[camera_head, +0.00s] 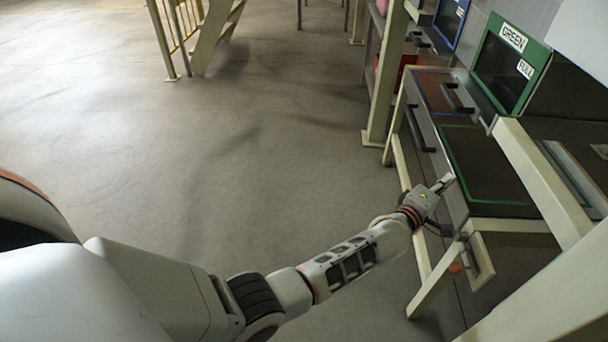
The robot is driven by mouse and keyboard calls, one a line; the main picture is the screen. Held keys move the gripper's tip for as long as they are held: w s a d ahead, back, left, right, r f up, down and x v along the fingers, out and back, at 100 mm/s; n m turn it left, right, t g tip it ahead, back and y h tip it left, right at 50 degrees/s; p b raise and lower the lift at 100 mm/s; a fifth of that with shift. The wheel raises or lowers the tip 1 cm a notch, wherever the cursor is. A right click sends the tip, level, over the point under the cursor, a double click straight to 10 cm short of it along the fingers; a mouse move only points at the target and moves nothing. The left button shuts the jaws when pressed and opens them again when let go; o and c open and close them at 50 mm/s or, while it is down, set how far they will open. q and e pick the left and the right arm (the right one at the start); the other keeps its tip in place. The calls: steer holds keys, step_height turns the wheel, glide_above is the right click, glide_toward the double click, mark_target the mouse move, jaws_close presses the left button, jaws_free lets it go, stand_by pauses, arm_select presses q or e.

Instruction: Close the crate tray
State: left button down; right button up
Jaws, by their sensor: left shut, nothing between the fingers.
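A tray (487,163) with a dark top outlined in green juts out at the right, in front of the green-framed crate opening (505,65) labelled "GREEN" and "FULL". My left gripper (447,182) is shut and empty at the tray's long grey front side, near its lower end. I cannot tell whether the fingertips touch it. A dark bar handle (418,130) sits on the front face farther up. My right gripper is not in view.
Cream frame posts (540,175) stand close around the tray. The grey floor (240,150) to the left is clear. A cream stair frame with yellow rails (215,35) stands at the back.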

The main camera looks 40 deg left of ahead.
arm_select(q)
steer(key=shift+d+r, duration=0.1)
steer(key=shift+d, duration=0.15)
